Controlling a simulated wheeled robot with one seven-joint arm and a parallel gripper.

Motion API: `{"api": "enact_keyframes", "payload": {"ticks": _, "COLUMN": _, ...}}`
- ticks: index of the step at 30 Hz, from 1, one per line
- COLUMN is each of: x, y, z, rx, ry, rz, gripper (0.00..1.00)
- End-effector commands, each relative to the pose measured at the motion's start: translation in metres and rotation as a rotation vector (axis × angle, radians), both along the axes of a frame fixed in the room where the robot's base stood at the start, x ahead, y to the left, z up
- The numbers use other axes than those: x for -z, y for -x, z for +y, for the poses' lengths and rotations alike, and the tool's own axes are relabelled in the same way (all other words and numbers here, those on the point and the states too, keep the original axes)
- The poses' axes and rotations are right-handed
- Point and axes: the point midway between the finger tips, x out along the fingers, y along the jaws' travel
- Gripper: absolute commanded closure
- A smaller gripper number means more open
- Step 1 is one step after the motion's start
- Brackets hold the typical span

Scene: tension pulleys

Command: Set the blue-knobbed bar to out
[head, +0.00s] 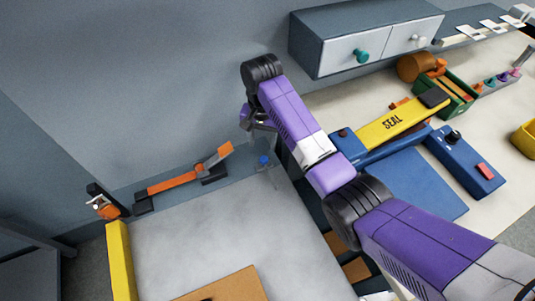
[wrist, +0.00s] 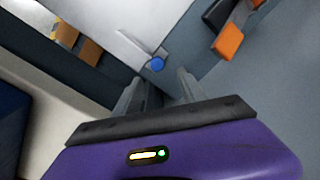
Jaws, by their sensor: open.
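The blue knob (head: 264,161) sits at the right end of the grey-blue strip along the back of the pale worktop, below my gripper in the head view. In the wrist view the blue knob (wrist: 157,64) shows just beyond and between my fingertips, on a thin grey bar (wrist: 150,49) that is hard to make out. My gripper (wrist: 158,84) is open and empty, its two grey fingers apart and not visibly touching the knob. In the head view my gripper (head: 246,146) is partly hidden by my own wrist, close to the wall.
An orange lever (head: 175,183) with black blocks lies left of the knob. A yellow SEAL bar (head: 393,122), a blue box (head: 466,160) and a drawer cabinet (head: 365,37) stand to the right. The pale worktop (head: 205,235) is mostly clear.

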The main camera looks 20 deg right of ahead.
Motion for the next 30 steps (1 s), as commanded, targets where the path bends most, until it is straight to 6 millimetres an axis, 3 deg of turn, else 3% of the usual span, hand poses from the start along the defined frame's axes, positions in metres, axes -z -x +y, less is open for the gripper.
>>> {"api": "enact_keyframes", "payload": {"ticks": 8, "x": 0.006, "y": 0.005, "z": -0.002, "rx": 0.130, "ry": 0.005, "rz": 0.019, "gripper": 0.52}}
{"api": "enact_keyframes", "payload": {"ticks": 21, "x": 0.066, "y": 0.005, "z": -0.002, "rx": 0.128, "ry": 0.005, "rz": 0.018, "gripper": 0.52}}
{"api": "enact_keyframes", "payload": {"ticks": 30, "x": 0.078, "y": 0.004, "z": -0.002, "rx": 0.127, "ry": 0.004, "rz": 0.016, "gripper": 0.52}}
